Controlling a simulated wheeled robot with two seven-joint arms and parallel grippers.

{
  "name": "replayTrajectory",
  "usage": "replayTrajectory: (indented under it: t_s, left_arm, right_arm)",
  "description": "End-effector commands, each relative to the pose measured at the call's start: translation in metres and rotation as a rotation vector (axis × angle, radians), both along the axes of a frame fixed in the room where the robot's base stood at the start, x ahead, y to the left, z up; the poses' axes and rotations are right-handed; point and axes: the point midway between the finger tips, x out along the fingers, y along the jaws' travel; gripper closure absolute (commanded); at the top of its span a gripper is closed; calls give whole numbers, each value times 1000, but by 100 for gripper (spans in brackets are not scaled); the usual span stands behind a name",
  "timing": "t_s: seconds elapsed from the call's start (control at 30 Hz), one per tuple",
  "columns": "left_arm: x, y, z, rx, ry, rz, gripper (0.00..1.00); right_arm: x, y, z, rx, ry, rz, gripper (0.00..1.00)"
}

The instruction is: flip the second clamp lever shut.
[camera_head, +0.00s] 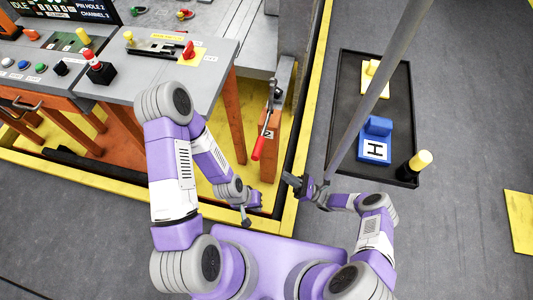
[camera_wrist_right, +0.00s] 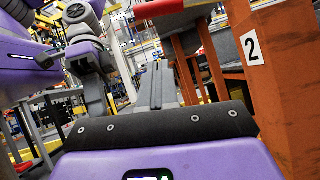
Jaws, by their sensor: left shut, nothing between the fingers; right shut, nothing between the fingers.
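The clamp lever has a red handle (camera_head: 259,148) and a thin metal bar. It slants down from the top of an orange post (camera_head: 269,165) with a white "2" label, which also shows in the right wrist view (camera_wrist_right: 253,47). My right gripper (camera_head: 289,181) is shut and empty, below and to the right of the red handle, apart from it. Its closed fingers (camera_wrist_right: 155,82) point past the post in the right wrist view. My left gripper (camera_head: 246,222) is shut and empty, lower and left of the post.
A grey workbench (camera_head: 150,70) with buttons and a red-handled fixture stands at upper left. A black tray (camera_head: 340,150) with a yellow block, a blue "H" block (camera_head: 375,148) and a yellow-topped black cylinder (camera_head: 415,167) lies right. A long grey pole (camera_head: 385,85) crosses near my right gripper.

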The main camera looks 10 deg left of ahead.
Motion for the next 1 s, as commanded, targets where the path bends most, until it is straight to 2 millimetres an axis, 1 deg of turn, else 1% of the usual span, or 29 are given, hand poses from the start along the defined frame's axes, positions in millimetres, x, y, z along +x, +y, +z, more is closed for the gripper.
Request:
replayTrajectory:
  t_s: [0.17,0.27,0.67,0.8,0.9,1.0]
  left_arm:
    - [0,0,1,0,-1,0,100]
    - [0,0,3,0,-1,0,100]
    - [0,0,9,0,-1,0,100]
    - [0,0,13,0,-1,0,100]
    - [0,0,14,0,-1,0,100]
    - [0,0,14,0,-1,0,100]
  right_arm:
    - [1,5,4,0,-1,2,100]
    - [2,15,11,0,-1,3,100]
    - [12,84,56,0,-2,5,100]
    - [16,87,78,-2,-2,2,100]
    - [18,89,87,-3,-3,3,100]
    - [19,90,92,-2,-2,3,100]
